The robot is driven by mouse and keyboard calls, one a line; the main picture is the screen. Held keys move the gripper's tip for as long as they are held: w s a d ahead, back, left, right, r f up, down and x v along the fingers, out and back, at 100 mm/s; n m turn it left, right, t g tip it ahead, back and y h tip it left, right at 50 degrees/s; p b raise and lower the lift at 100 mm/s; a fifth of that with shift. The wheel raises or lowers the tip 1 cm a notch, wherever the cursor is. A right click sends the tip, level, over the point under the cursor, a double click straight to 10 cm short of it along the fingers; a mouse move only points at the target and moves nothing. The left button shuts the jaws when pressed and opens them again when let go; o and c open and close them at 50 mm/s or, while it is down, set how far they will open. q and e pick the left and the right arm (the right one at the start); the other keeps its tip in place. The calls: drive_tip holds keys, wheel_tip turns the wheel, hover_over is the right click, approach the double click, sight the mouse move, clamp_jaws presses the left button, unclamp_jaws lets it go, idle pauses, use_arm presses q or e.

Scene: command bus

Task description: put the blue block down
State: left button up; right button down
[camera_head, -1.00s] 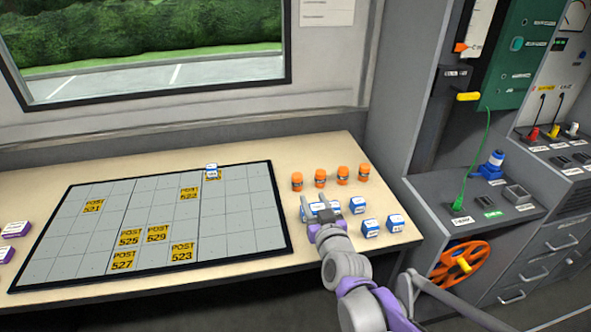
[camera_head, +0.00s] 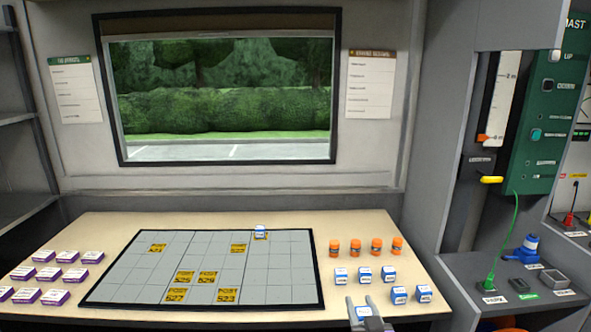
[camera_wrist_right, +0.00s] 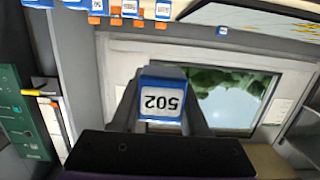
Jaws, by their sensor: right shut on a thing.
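My right gripper (camera_head: 366,308) is at the bottom edge of the head view, in front of the table's near right side. It is shut on a blue block with a white label (camera_head: 364,312). In the right wrist view the held block (camera_wrist_right: 161,103) sits between the fingers, and its label reads 502 upside down. The block is held clear of the table. A flat grey grid board (camera_head: 290,296) with a dark rim lies on the table, left of the gripper. My left gripper is not in view.
Several blue-and-white blocks (camera_head: 388,273) stand right of the board, with several orange cylinders (camera_head: 376,246) behind. Another blue block (camera_head: 260,235) stands at the board's far edge. Yellow POST tiles (camera_head: 207,278) lie on the board; many squares are empty. Purple-and-white boxes (camera_head: 68,274) stand left.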

drive_tip(key=shift+s+d+f, duration=0.15)
drive_tip(key=shift+s+f, duration=0.1)
drive_tip(key=shift+f, duration=0.35)
drive_tip(key=shift+s+d+f, duration=0.1)
drive_tip(key=shift+s+f, duration=0.1)
drive_tip(key=shift+f, duration=0.4)
drive_tip(key=s+d+f, duration=0.1)
drive_tip(key=s+f, duration=0.1)
drive_tip(key=f, duration=0.5)
drive_tip(key=s+d+f, duration=0.2)
drive_tip(key=s+f, duration=0.1)
drive_tip(key=f, duration=0.4)
use_arm(q)
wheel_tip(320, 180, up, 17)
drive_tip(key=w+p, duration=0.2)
drive_tip(key=p, duration=1.3)
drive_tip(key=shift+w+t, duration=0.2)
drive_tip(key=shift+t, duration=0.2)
use_arm(e)
wheel_tip(320, 180, up, 16)
drive_tip(key=shift+w+a+h, duration=0.25)
drive_tip(key=shift+a+h, duration=0.05)
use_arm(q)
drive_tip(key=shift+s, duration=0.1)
